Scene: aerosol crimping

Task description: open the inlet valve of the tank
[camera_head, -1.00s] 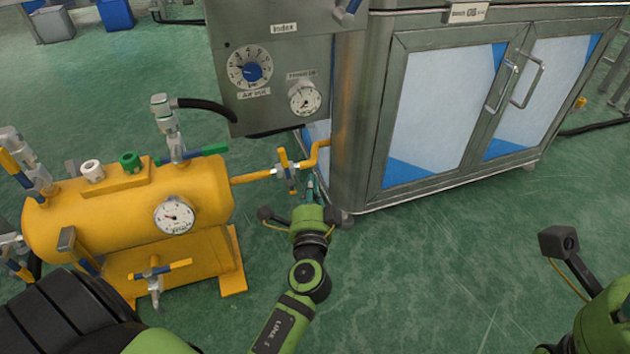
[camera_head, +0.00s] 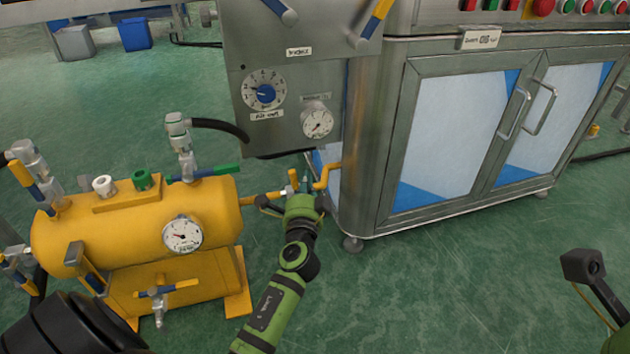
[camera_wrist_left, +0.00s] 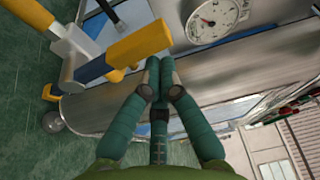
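The yellow tank (camera_head: 135,225) stands at the left in the head view. A pipe (camera_head: 262,198) runs from its right end to a valve with an upright yellow-and-blue lever (camera_head: 293,177). In the left wrist view this lever (camera_wrist_left: 138,47) lies up and left of my fingertips. My left gripper (camera_head: 305,187) is beside the valve in the head view and hides its lower part. In the left wrist view my left gripper's fingers (camera_wrist_left: 157,72) are together at the tips, with nothing seen between them. Contact with the lever cannot be told. My right gripper's fingers are out of view.
A steel cabinet (camera_head: 365,160) with glass doors stands right behind the valve. A panel (camera_head: 255,55) with a blue knob (camera_head: 265,93) and a gauge (camera_head: 317,122) hangs above. Other valves, including a green-levered one (camera_head: 205,173), sit on the tank.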

